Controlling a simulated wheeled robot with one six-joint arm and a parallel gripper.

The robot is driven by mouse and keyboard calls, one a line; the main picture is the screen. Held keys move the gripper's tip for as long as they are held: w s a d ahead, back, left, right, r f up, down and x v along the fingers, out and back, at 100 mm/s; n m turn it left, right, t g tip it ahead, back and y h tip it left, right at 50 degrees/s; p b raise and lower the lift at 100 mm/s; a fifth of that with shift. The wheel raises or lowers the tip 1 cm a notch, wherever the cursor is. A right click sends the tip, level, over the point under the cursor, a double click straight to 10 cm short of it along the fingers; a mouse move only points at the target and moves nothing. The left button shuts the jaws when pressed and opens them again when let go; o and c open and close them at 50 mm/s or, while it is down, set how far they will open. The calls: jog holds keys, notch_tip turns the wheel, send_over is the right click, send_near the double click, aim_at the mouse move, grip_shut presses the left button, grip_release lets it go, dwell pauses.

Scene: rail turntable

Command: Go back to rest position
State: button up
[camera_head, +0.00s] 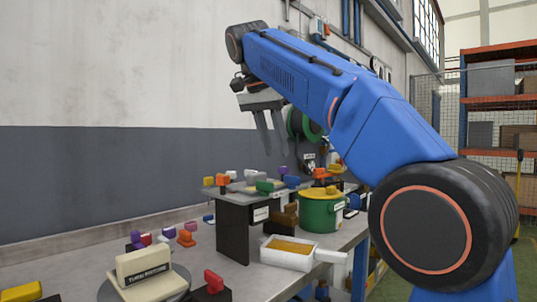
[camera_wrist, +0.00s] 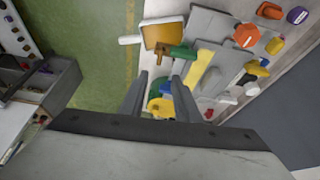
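My gripper (camera_head: 276,150) hangs from the raised blue arm, fingers pointing down, above the workbench and its raised shelf. In the wrist view my gripper (camera_wrist: 160,76) shows two grey fingers with a clear gap between them. Nothing is held between them. The fingertips are apart from the things below. A green pot with a yellow lid (camera_head: 321,213) stands on the bench, lower and to the right of my gripper. No rest position is marked in view.
The raised shelf (camera_head: 235,196) carries several coloured blocks. A white tray with a handle (camera_head: 290,257) holds something yellow-brown. A cream labelled block (camera_head: 145,272) sits on a round grey disc at the front left. A wall runs behind the bench. Open air surrounds my gripper.

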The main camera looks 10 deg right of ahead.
jog(key=s+d+f+n+y, duration=0.1)
jog(key=s+d+f+n, duration=0.2)
jog(key=s+f, duration=0.7)
jog(key=s+d+f+n+t+y, duration=0.1)
jog(key=s+d+f+n, duration=0.2)
jog(key=s+f, duration=0.6)
jog(key=s+d+f+n+t+y, duration=0.1)
jog(key=s+d+f+n, duration=0.3)
jog(key=f, duration=2.3)
jog(key=s+d, duration=0.3)
jog(key=s, duration=0.3)
jog(key=shift+s+f, duration=0.25)
jog(key=shift+s, duration=0.05)
jog(key=shift+d, duration=0.1)
